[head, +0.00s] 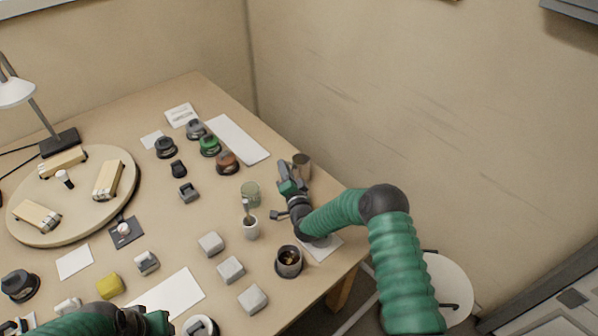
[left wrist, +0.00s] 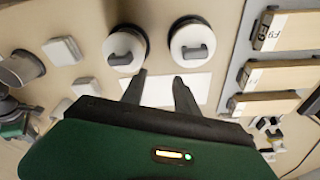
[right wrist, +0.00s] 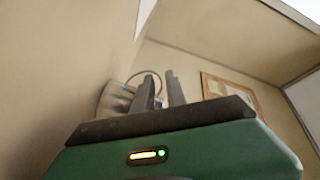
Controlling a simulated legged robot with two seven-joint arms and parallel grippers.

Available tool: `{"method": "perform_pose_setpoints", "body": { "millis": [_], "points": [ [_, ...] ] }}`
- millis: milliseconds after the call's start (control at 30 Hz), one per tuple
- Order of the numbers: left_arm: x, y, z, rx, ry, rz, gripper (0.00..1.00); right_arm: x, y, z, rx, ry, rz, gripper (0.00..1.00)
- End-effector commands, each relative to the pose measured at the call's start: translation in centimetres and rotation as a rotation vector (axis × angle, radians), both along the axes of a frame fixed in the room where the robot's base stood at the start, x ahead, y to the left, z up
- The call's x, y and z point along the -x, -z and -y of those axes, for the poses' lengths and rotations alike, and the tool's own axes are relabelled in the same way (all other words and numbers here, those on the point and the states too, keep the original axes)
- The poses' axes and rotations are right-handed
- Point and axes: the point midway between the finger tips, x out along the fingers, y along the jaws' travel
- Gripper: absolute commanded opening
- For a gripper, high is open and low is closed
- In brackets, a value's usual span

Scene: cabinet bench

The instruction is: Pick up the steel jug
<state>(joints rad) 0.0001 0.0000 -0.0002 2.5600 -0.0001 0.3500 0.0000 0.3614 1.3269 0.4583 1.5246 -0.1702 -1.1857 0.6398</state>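The steel jug (head: 302,164) stands near the right edge of the bench in the head view, just beyond my right gripper (head: 297,180). In the right wrist view the jug (right wrist: 115,101) is grey metal, with a thin curved handle reaching behind the fingers. My right gripper (right wrist: 161,88) is partly open. Part of the handle shows close to its left finger and between the fingers; I cannot tell whether they touch. My left gripper (left wrist: 160,88) is open and empty above the near part of the bench.
Several pale blocks (head: 231,269) lie left of the pot. A round board (head: 122,195) with wooden pieces is at left. The wall is close behind the jug.

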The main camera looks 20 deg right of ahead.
Motion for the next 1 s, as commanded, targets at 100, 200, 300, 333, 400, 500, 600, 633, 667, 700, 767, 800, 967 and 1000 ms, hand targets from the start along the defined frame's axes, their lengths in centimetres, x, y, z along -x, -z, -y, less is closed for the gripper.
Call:
{"method": "perform_pose_setpoints", "body": {
  "millis": [100, 200, 300, 333, 400, 500, 600, 633, 667, 700, 767, 800, 967, 1000],
  "points": [
    [0.0, 0.02, 0.01, 0.0, 0.0, 0.0, 0.36, -0.28, -0.05, 0.05, 0.0, 0.0, 0.0, 0.17],
    [0.0, 0.01, 0.01, 0.0, 0.0, 0.0, 0.36, -0.23, -0.07, 0.05, 0.0, 0.0, 0.0, 0.17],
    [0.0, 0.01, 0.01, 0.0, 0.0, 0.0, 0.36, -0.22, -0.06, 0.05, 0.0, 0.0, 0.0, 0.05],
    [0.0, 0.01, 0.02, 0.0, 0.0, 0.0, 0.36, -0.22, -0.05, 0.04, 0.0, 0.001, -0.001, 0.01],
    [0.0, 0.01, 0.01, 0.0, 0.0, 0.0, 0.36, -0.22, -0.01, 0.05, 0.0, 0.001, -0.001, 0.0],
    [0.0, 0.01, 0.01, 0.0, 0.0, 0.0, 0.36, -0.22, 0.02, 0.06, 0.0, 0.0, -0.002, 0.0],
    [0.0, 0.02, 0.01, 0.0, 0.0, 0.0, 0.36, -0.21, 0.04, 0.07, 0.0, 0.001, -0.002, 0.0],
    [0.0, 0.02, 0.01, 0.0, 0.0, 0.0, 0.36, -0.21, 0.04, 0.07, 0.0, 0.001, -0.002, 0.0],
    [0.0, 0.02, 0.01, 0.0, 0.0, 0.0, 0.36, -0.21, 0.04, 0.07, 0.0, 0.0, -0.002, 0.0],
    [0.0, 0.02, 0.01, 0.0, 0.0, 0.0, 0.36, -0.2, 0.03, 0.07, 0.0, 0.0, -0.002, 0.0],
    [0.0, 0.01, 0.01, 0.0, 0.0, 0.0, 0.36, -0.2, 0.02, 0.06, 0.0, 0.0, -0.002, 0.0],
    [0.0, 0.01, 0.01, 0.0, 0.0, 0.0, 0.36, -0.2, 0.01, 0.05, 0.0, 0.0, -0.001, 0.0],
    [0.0, 0.01, 0.01, 0.0, 0.0, 0.0, 0.36, -0.2, 0.01, 0.07, 0.0, 0.001, -0.002, 0.0],
    [0.0, 0.01, 0.01, 0.0, 0.0, 0.0, 0.36, -0.2, 0.01, 0.08, 0.001, 0.001, -0.002, 0.0]
  ]
}}
